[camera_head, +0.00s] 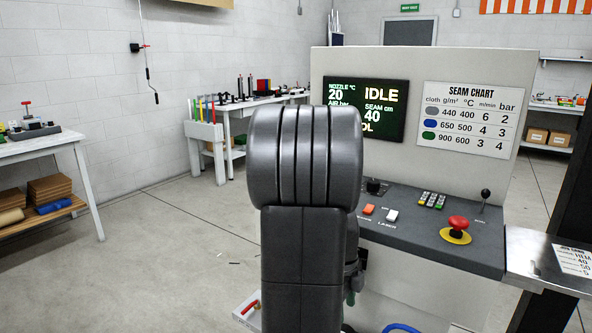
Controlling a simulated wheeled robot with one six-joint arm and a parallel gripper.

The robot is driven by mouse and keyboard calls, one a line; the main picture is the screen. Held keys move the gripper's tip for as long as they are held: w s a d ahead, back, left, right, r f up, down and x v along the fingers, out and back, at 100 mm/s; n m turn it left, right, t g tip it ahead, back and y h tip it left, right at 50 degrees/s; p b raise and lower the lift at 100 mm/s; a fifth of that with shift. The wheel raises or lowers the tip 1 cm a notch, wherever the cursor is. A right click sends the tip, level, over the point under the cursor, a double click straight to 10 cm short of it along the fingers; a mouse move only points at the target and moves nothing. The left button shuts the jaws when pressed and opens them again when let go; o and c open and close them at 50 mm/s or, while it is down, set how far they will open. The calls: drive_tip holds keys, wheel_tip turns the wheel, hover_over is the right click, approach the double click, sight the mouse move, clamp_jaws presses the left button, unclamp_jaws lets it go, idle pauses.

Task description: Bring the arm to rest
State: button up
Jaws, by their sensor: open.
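My arm (304,210) stands upright in the middle of the head view as a thick dark grey link with a rounded, ribbed top. It is in front of the welder's control console (425,225) and hides the console's left part. My gripper is not visible in this view; no fingers show. A small piece of dark hardware shows low beside the link's right edge, and I cannot tell what it is.
The console carries a screen reading IDLE (366,108), a seam chart (468,118), a red emergency button (457,224) and a joystick (485,197). A metal shelf (535,256) adjoins it at right. Workbenches (40,148) stand at left and back. Floor (165,255) at left is mostly clear.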

drive_tip(key=f, duration=0.3)
drive_tip(key=f+b, duration=0.1)
drive_tip(key=f, duration=0.2)
drive_tip(key=f+b, duration=0.1)
drive_tip(key=f, duration=0.2)
drive_tip(key=shift+s+d, duration=0.4)
wheel_tip(320, 180, up, 4)
drive_tip(key=p, duration=0.4)
drive_tip(key=shift+r+p, duration=0.25)
drive_tip(key=shift+p, duration=0.05)
drive_tip(key=shift+r+p, duration=1.15)
drive_tip(key=shift+r, duration=0.6)
